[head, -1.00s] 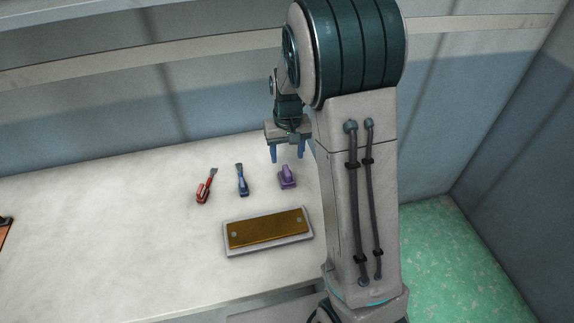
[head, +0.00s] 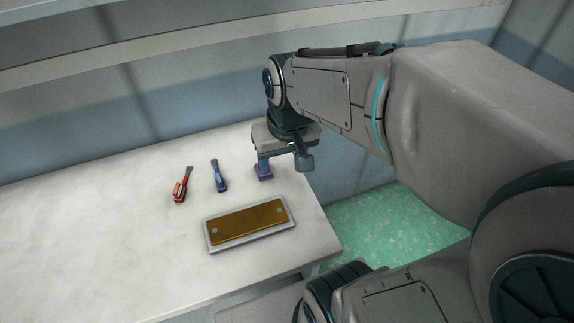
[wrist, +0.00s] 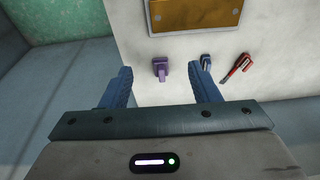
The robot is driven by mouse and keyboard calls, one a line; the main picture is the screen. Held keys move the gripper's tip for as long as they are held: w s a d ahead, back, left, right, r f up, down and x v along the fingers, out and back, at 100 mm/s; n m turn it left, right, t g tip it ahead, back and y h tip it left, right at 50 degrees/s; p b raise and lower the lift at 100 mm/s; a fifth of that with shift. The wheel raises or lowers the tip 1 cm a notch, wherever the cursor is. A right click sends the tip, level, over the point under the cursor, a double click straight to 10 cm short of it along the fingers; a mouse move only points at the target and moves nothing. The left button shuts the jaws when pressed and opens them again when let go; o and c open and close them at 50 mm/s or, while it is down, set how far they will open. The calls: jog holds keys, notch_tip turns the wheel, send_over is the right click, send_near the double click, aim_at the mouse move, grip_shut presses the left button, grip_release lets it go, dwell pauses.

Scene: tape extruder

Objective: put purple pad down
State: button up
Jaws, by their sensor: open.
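The purple pad (head: 263,173) stands on the white table near its right end, with a small upright handle. It also shows in the wrist view (wrist: 161,70), beyond and between my fingers. My gripper (head: 284,168) is open and empty, above the table's right end. One blue finger partly covers the pad in the head view. In the wrist view my fingertips (wrist: 160,76) are wide apart and the pad is clear of both. I cannot tell the exact height of the fingers over it.
A blue tool (head: 219,176) and a red tool (head: 181,186) lie left of the pad. A grey tray with a brown plate (head: 247,222) lies in front. The white table (head: 90,235) is bare to the left. A wall and shelf run behind.

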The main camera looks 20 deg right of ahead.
jog(key=shift+t, duration=0.4)
jog(key=s, duration=0.4)
jog(key=shift+s+f, duration=0.1)
jog(key=shift+s, duration=0.25)
